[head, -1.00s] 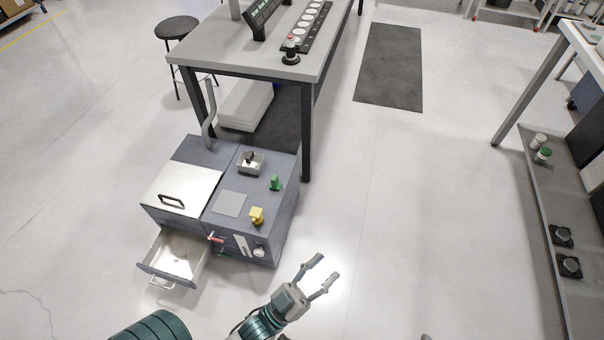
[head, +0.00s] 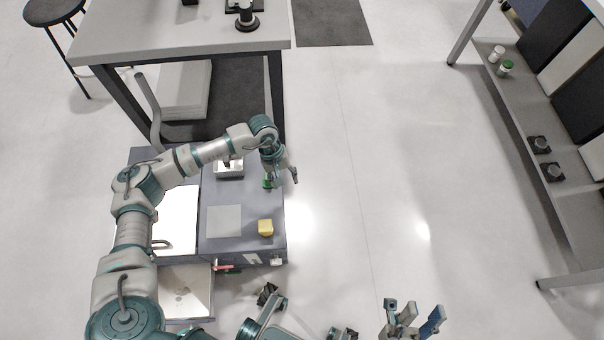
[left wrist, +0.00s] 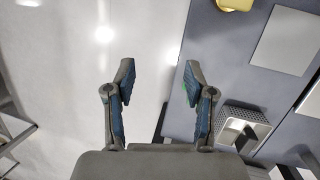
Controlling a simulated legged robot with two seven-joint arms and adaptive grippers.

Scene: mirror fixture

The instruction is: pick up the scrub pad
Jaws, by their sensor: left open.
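I cannot tell for sure which piece is the scrub pad. The block (left wrist: 236,4) and the square (left wrist: 287,40) also show in the left wrist view. A small green object (head: 267,184) is partly hidden by my left gripper (head: 283,178). That gripper (left wrist: 155,85) is open and empty above the unit's right edge. A bit of green shows by its right finger in the wrist view. My right gripper (head: 411,318) is at the bottom, partly cut off.
A metal tray (head: 229,171) holding a dark item sits at the unit's back. An open drawer (head: 187,290) sticks out in front. A table (head: 180,35) stands behind, a stool (head: 55,12) at left, a shelf (head: 520,110) at right. The middle floor is clear.

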